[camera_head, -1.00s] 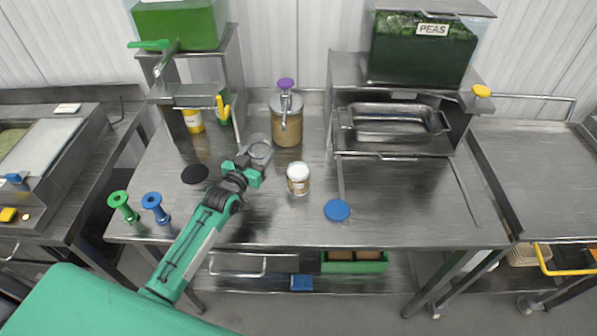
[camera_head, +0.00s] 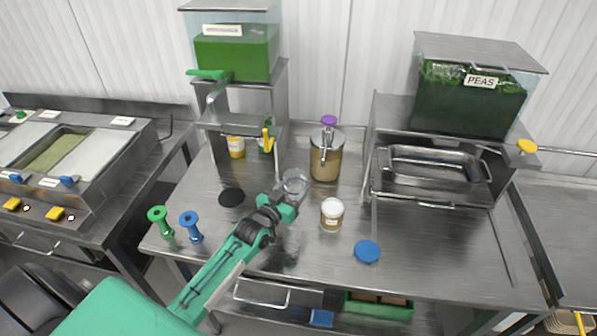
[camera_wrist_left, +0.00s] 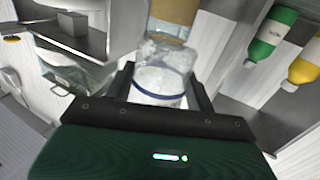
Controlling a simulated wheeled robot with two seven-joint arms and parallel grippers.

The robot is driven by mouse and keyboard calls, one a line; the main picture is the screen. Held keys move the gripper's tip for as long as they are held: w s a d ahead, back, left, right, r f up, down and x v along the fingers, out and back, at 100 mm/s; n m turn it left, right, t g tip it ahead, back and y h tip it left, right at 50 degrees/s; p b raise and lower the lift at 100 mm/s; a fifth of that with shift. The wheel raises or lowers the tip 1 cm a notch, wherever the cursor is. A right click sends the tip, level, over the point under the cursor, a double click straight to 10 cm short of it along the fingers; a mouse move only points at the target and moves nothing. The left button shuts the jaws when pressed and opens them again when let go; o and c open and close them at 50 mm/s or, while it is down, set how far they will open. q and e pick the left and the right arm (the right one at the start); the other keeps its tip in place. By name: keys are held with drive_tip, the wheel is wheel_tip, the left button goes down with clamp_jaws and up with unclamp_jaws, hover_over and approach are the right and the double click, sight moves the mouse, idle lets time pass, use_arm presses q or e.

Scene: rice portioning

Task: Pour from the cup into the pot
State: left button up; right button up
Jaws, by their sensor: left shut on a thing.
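My left gripper (camera_head: 287,203) is shut on a clear cup (camera_head: 296,180) over the middle table. In the left wrist view the cup (camera_wrist_left: 160,82) sits between the two fingers, with a dark blue band at its rim; pale, clear-looking patches show in it, but I cannot tell its contents. A small tan pot (camera_head: 331,216) with a white top and a label stands on the table, right of the cup and apart from it. I cannot tell whether the white top is a lid or contents. My right gripper is not in view.
A tan pump jar (camera_head: 325,160) stands close behind the cup. A blue disc (camera_head: 367,251) and a black disc (camera_head: 231,197) lie on the table. Green (camera_head: 160,222) and blue (camera_head: 191,227) spools stand at the left. A steel tray (camera_head: 437,170) sits under the peas dispenser (camera_head: 470,95).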

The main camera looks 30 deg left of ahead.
use_arm(q)
drive_tip(key=s+d+r+p, duration=0.2)
drive_tip(key=s+d+p, duration=0.2)
drive_tip(key=s, duration=0.5)
drive_tip(key=shift+r+p, duration=0.3)
drive_tip(key=shift+p, duration=0.7)
drive_tip(key=shift+d, duration=0.15)
